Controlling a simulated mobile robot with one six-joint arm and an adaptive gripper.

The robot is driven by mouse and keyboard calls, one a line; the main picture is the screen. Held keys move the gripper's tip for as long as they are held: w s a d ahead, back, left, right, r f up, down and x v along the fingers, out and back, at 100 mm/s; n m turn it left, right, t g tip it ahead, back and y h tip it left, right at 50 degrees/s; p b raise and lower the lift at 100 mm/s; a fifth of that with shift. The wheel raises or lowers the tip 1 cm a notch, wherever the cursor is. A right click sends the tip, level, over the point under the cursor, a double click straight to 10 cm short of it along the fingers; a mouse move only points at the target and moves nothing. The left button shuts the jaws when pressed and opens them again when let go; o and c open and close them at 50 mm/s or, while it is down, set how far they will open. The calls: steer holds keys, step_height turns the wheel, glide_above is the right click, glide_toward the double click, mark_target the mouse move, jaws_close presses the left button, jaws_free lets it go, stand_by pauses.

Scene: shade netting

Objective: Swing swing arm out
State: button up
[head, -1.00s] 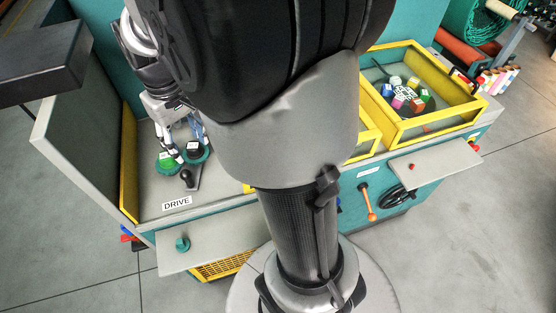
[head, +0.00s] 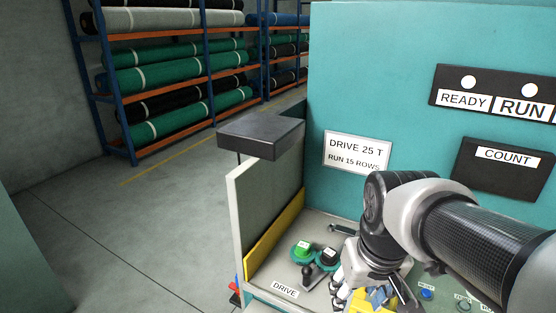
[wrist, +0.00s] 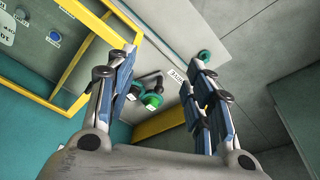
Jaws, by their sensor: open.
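My gripper (head: 376,298) is open and empty over the right part of the drive panel (head: 322,296); its two blue-padded fingers stand well apart in the wrist view (wrist: 162,68). A dark grey box-like arm (head: 262,135) juts out above the panel's left side wall; I cannot tell for sure that it is the swing arm. My gripper is to its right and lower, apart from it. A green button (head: 302,248), a black button (head: 329,256) and a black-knobbed lever (head: 308,273) are left of my gripper. The green button also shows in the wrist view (wrist: 152,101).
A yellow-edged side wall (head: 268,210) borders the panel. Open floor (head: 140,230) lies left, with racks of netting rolls (head: 185,80) behind. A yellow frame (wrist: 60,95) is near my gripper.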

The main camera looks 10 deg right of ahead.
steer(key=shift+s+d, duration=0.1)
steer(key=shift+s, duration=0.6)
steer(key=shift+w, duration=0.1)
steer(key=shift+c, duration=0.3)
